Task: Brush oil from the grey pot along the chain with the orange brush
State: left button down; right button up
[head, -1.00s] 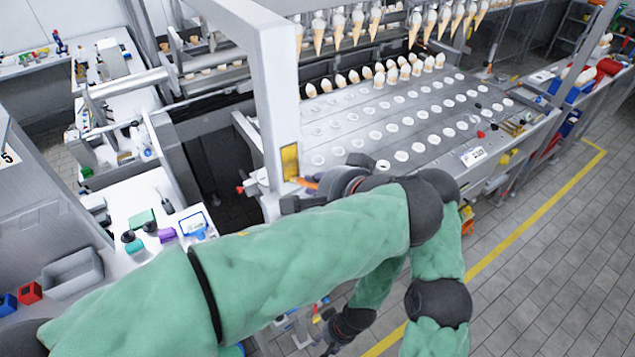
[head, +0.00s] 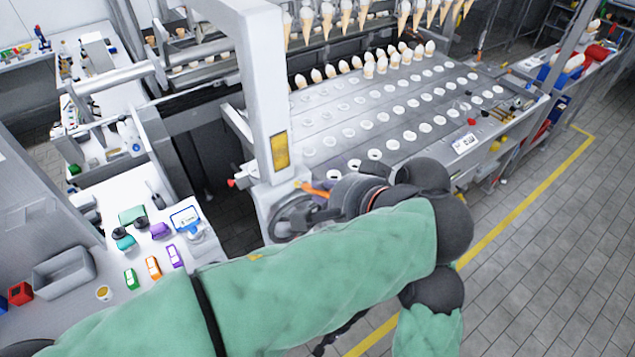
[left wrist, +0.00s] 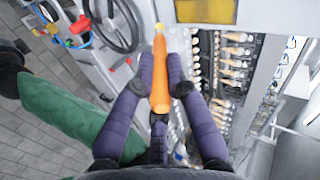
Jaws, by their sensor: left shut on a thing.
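My left gripper (head: 312,200) is shut on the orange brush (head: 314,188), in front of the machine's white upright. In the left wrist view the dark purple fingers (left wrist: 158,75) flank the brush's orange handle (left wrist: 160,88), which points away from the camera toward a yellow panel. A small round pot (head: 103,293) with amber contents stands on the white bench at left, apart from the brush; it may be the grey pot. I cannot make out the chain. A dark part of my right arm's end (head: 335,340) shows under the left arm, mostly hidden.
The upright (head: 258,90) bears a yellow panel (head: 280,150), with a dark handwheel (head: 292,215) below it. Behind is a tray with rows of holes (head: 400,110) and several cones. Floor at right is clear.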

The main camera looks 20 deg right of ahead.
pick_arm(q)
jog(key=shift+s+d, duration=0.15)
jog(key=shift+s, duration=0.3)
jog(key=s, duration=0.1)
jog(key=s+d, duration=0.1)
jog(key=shift+s, duration=0.4)
dwell(0.6)
